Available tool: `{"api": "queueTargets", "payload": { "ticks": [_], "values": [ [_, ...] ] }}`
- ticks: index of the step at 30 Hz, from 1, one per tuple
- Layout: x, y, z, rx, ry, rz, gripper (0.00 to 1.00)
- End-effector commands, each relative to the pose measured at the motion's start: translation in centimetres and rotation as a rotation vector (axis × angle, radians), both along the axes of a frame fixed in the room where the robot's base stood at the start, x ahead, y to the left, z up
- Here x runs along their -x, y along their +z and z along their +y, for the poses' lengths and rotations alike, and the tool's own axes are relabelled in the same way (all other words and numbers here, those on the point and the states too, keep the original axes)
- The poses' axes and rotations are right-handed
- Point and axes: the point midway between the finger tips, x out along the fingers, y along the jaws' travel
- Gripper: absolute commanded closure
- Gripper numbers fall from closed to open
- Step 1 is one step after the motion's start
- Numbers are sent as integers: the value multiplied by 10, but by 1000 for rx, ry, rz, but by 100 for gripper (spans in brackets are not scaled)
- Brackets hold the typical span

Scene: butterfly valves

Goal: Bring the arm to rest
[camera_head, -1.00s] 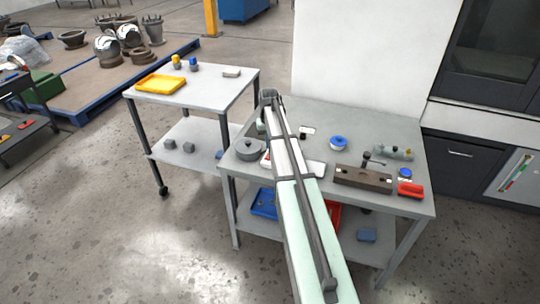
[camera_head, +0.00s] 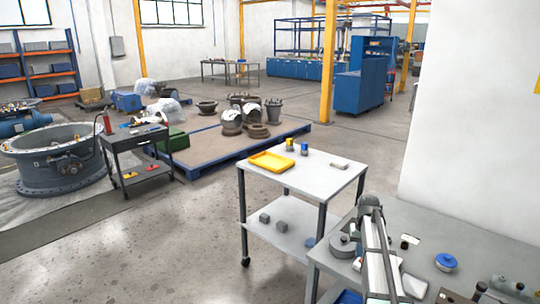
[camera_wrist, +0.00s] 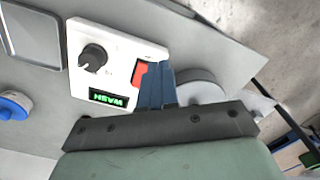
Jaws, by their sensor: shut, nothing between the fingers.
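My arm (camera_head: 376,252) shows at the lower right of the head view, reaching over the grey workbench (camera_head: 490,244). My gripper's fingers cannot be made out there. In the wrist view my gripper (camera_wrist: 158,80) has its blue fingers together, with nothing between them. The fingers overlap the edge of a white control box (camera_wrist: 112,60) in the picture; whether they touch it I cannot tell. The box has a black knob, a red switch and a lit green display reading "WASH", seen upside down.
A grey round lidded piece (camera_head: 342,245) and a blue round piece (camera_head: 446,262) sit on the bench; a grey tray (camera_wrist: 32,36) lies near the box. Left of the bench stands a cart (camera_head: 318,182) with a yellow tray (camera_head: 272,161). Open floor (camera_head: 160,240) lies further left.

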Motion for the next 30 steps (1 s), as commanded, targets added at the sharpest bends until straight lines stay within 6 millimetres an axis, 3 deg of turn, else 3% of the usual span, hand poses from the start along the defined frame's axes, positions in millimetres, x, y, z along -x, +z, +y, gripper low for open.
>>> {"api": "queueTargets", "payload": {
  "ticks": [1, 6, 12, 15, 22, 25, 30],
  "values": [
    [20, -17, 22, -1, 18, 5, 100],
    [73, -74, 90, -1, 81, 5, 100],
    [142, -125, 155, 0, 151, 2, 100],
    [174, -143, 179, 0, 181, 0, 100],
    [241, -170, 220, 1, 240, -2, 100],
    [246, -190, 216, -4, 234, 36, 100],
    [274, -222, 216, -12, 233, 105, 100]
  ]
}}
